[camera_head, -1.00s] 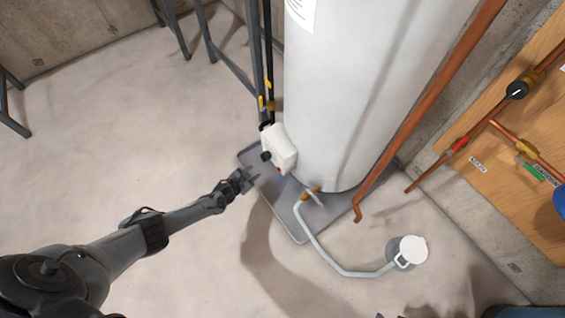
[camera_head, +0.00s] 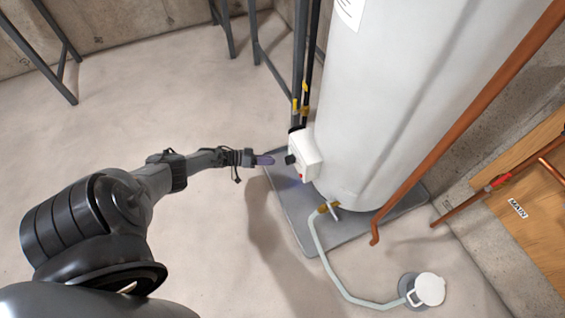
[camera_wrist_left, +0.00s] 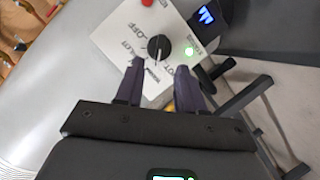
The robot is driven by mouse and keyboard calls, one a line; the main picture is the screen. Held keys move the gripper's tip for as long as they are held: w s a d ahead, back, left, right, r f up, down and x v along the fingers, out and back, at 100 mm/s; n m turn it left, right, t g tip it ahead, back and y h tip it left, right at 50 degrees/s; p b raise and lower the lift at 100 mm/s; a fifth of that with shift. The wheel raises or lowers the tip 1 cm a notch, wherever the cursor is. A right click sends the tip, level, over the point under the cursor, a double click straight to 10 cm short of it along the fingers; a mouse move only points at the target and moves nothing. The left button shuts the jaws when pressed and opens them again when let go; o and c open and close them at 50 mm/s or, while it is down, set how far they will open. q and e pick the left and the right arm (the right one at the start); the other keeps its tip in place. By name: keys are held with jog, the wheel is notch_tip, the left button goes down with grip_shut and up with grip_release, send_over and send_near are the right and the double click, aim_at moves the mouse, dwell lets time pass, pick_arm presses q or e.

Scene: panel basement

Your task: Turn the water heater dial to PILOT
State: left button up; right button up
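The water heater (camera_head: 385,110) is a tall white cylinder. Its white control box (camera_head: 308,155) sits low on its side, with a black dial (camera_head: 290,159) on the face. In the left wrist view the black dial (camera_wrist_left: 158,47) has a pale pointer line and sits on a white panel (camera_wrist_left: 125,40) with lettering including OFF and PILOT, partly hidden by my fingers. My left gripper (camera_head: 264,160) is in front of the dial, just left of it. In the left wrist view its two fingers (camera_wrist_left: 160,78) are apart, with the dial just beyond their tips. My right gripper is not in view.
A red button (camera_wrist_left: 146,3) and a lit green spot (camera_wrist_left: 189,51) are on the panel. A grey drain pan (camera_head: 300,225) lies under the heater. A copper pipe (camera_head: 460,125) runs along its right side. A hose (camera_head: 330,265) leads to a white floor drain fitting (camera_head: 428,289).

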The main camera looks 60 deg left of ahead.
aim_at(290, 160)
pick_arm(q)
jog(key=b+x, duration=0.2)
jog(key=x, duration=0.4)
jog(key=shift+w, duration=0.25)
jog(key=shift+d+f, duration=0.1)
jog(key=shift+d, duration=0.05)
grip_shut()
